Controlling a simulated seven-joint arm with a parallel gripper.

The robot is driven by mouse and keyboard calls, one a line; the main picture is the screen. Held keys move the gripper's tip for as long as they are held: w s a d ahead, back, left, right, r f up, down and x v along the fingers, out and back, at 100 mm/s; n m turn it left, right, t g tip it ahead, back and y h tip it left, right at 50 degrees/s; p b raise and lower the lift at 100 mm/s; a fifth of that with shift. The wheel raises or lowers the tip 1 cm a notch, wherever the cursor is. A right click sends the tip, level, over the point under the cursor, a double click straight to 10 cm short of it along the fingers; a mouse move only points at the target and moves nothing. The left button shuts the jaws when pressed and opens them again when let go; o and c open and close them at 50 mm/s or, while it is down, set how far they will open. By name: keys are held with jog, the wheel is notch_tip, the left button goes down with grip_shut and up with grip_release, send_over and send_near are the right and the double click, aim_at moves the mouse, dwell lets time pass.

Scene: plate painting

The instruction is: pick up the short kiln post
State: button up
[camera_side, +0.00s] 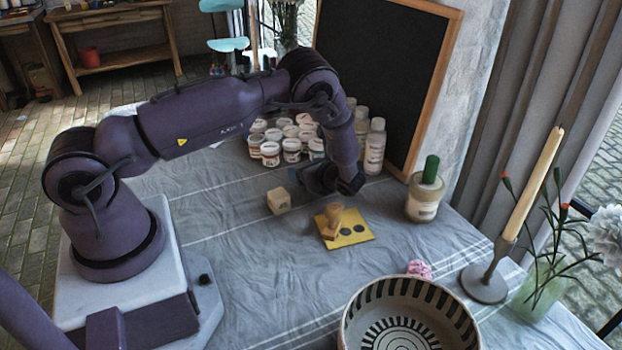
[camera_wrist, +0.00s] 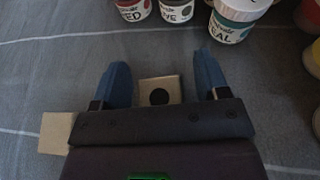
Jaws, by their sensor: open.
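In the wrist view, a small square beige block with a dark round hole or spot (camera_wrist: 160,91), likely the short kiln post, lies between my fingertips. My gripper (camera_wrist: 162,74) is open, with one blue finger on each side of the block and visible gaps to both. The palm hides the block's near edge. A second pale block (camera_wrist: 57,132) shows left of the palm, partly hidden. In the side view, my gripper (camera_side: 328,184) is low over the cloth, right of a cream block (camera_side: 278,201). I cannot tell for sure which wrist-view block this is.
Several paint jars (camera_side: 270,153) stand just behind; a teal-labelled jar (camera_wrist: 234,28) is close to the right finger. A yellow board (camera_side: 356,233) with a wooden piece (camera_side: 333,217) is in front. A jar (camera_side: 424,200) stands right. Cloth at left is clear.

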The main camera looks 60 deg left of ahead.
jog(key=c, duration=1.1)
jog(key=shift+o, duration=0.2)
jog(key=shift+r, duration=0.1)
